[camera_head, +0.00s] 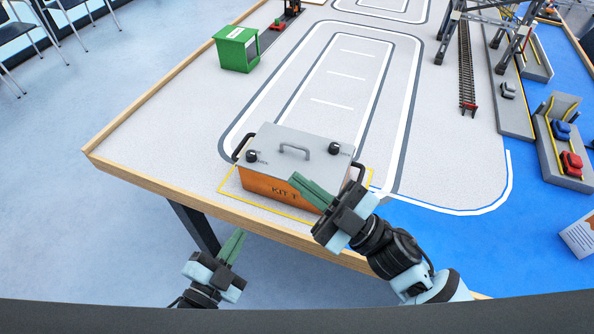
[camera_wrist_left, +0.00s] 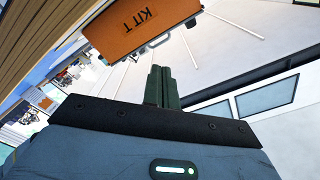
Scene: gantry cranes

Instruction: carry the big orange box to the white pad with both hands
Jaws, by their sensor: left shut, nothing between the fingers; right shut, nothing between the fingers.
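In the left wrist view the box (camera_wrist_left: 140,27) is at the top, beyond the fingers. My left gripper (camera_head: 234,240) is shut and empty, short of the table's front edge and apart from the box. My right gripper (camera_head: 303,184) is shut and empty; its fingers overlap the box's front right, contact unclear. I cannot make out a distinct white pad.
A green box (camera_head: 236,49) stands at the back left. Crane legs (camera_head: 447,38), a track (camera_head: 467,75) and a grey tray with small cars (camera_head: 548,150) are at the right. The wooden rim (camera_head: 150,184) borders the table. The marked grey surface behind the orange box is clear.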

